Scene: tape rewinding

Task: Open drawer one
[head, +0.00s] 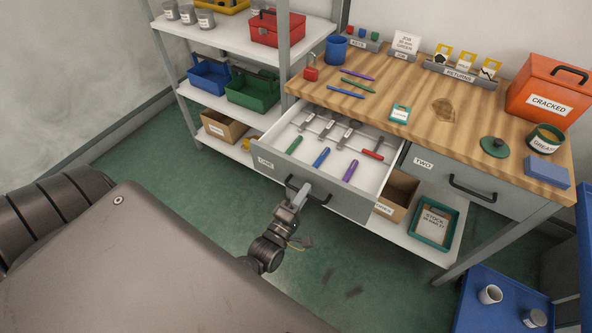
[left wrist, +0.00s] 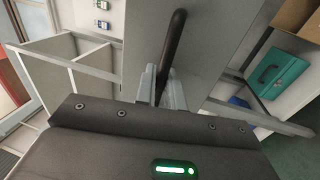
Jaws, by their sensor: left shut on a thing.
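Drawer one (head: 263,172), a grey-fronted drawer labelled ONE under the wooden workbench, stands pulled out. Inside it lie several tools and green, blue and purple handled items, with a red one at the right. Its dark bar handle (head: 322,198) is on the front face. My left gripper (head: 297,196) is shut on the handle near its left part. In the left wrist view the dark handle (left wrist: 174,40) passes between the two fingers (left wrist: 162,88). My right gripper is not in view.
Drawer two (head: 460,178) to the right is closed. A shelf rack (head: 232,38) stands at the left, a blue cart (head: 500,300) at lower right. Green floor lies open in front.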

